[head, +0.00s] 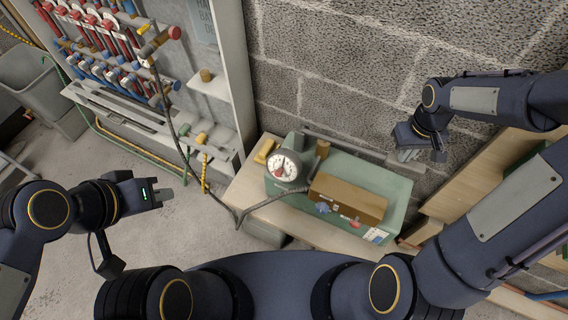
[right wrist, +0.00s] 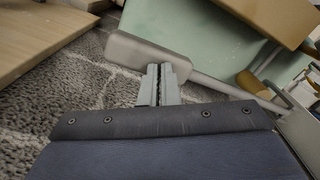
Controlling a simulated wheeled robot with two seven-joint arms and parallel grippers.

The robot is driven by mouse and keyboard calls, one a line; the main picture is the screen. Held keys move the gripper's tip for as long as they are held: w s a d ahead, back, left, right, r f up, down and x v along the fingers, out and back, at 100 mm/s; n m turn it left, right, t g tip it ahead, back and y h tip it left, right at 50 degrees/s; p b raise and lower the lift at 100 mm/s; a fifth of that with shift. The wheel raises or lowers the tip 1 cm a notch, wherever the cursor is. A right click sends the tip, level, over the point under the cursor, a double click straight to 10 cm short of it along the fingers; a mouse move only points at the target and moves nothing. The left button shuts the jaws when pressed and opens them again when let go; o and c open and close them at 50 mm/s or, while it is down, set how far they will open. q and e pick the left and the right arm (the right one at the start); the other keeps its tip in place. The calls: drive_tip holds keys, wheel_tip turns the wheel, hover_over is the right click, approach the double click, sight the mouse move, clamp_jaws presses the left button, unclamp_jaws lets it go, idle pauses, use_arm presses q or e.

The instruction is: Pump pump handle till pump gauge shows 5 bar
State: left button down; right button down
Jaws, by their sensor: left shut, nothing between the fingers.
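The pump is a green box (head: 345,166) on a wooden bench against the block wall. The round white pump gauge (head: 283,167) stands at its left end; its reading is too small to tell. The grey pump handle (head: 350,142) runs along the back of the pump, and its thick grip (right wrist: 140,52) shows in the right wrist view. My right gripper (head: 408,154) is at the grip end of the handle. Its fingers (right wrist: 160,72) are close together over the grip, not around it; contact cannot be told. My left gripper (head: 166,195) is shut and empty, left of the bench.
A dark hose (head: 215,196) runs from the pump to the manifold cabinet (head: 240,75) with several red and blue valves. A grey bin (head: 40,85) stands far left. Floor below the cabinet is clear.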

wheel_tip(320, 180, up, 8)
drive_tip(key=p, duration=0.5)
drive_tip(key=shift+f+p, duration=0.25)
drive_tip(key=shift+p, duration=0.15)
wheel_tip(320, 180, up, 5)
drive_tip(key=p, duration=0.4)
idle(0.4)
drive_tip(key=s+a+r+m+t+y, duration=0.1)
drive_tip(key=s+a+r+t+y, duration=0.2)
drive_tip(key=s+a+r, duration=0.8)
drive_tip(key=s+t, duration=0.2)
drive_tip(key=s, duration=0.2)
drive_tip(key=shift+a+r+m+t+y, duration=0.2)
drive_tip(key=shift+a+m+t+y, duration=0.1)
drive_tip(key=shift+a+m+y, duration=0.1)
